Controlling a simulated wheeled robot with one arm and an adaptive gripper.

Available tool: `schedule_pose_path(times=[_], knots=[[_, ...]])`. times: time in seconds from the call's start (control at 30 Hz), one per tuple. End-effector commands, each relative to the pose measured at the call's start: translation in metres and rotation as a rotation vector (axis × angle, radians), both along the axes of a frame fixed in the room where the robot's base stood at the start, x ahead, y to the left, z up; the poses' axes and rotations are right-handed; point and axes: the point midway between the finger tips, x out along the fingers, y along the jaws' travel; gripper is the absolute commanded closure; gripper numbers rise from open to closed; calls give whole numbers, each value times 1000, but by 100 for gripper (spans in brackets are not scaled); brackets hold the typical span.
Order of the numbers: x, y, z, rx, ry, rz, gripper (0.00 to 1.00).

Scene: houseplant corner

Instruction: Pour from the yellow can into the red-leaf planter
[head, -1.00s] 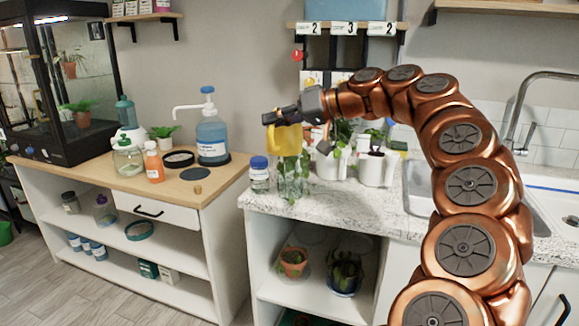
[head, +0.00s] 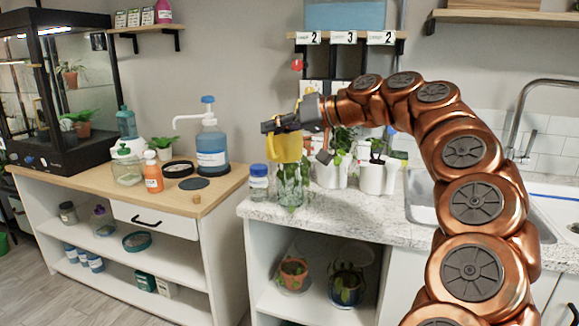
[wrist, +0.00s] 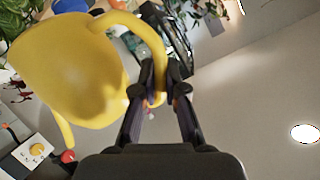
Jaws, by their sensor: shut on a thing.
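My gripper (head: 272,125) is shut on the handle of the yellow can (head: 284,147). It holds the can in the air, roughly upright, above the left end of the stone counter. In the wrist view the can (wrist: 70,70) fills the upper left, and its handle passes between the fingers of my gripper (wrist: 160,88). In the head view the can is in front of the wall and just above a clear glass vase of green stems (head: 291,183). I cannot make out a planter that is clearly red-leaved. Thin reddish stems (wrist: 18,90) show at the wrist view's left edge.
White pots (head: 376,178) stand right of the vase, and a blue-lidded jar (head: 259,182) stands left of it. A sink (head: 425,197) is to the right. A blue pump bottle (head: 211,148) stands on the wooden cabinet. A terracotta pot (head: 293,272) sits on the lower shelf.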

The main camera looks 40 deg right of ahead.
Motion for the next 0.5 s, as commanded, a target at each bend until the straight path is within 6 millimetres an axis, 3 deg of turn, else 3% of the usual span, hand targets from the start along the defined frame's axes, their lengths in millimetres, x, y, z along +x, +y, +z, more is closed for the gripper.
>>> schedule_pose_path(times=[0.5], knots=[[-19,26,24,0,-1,1,100]])
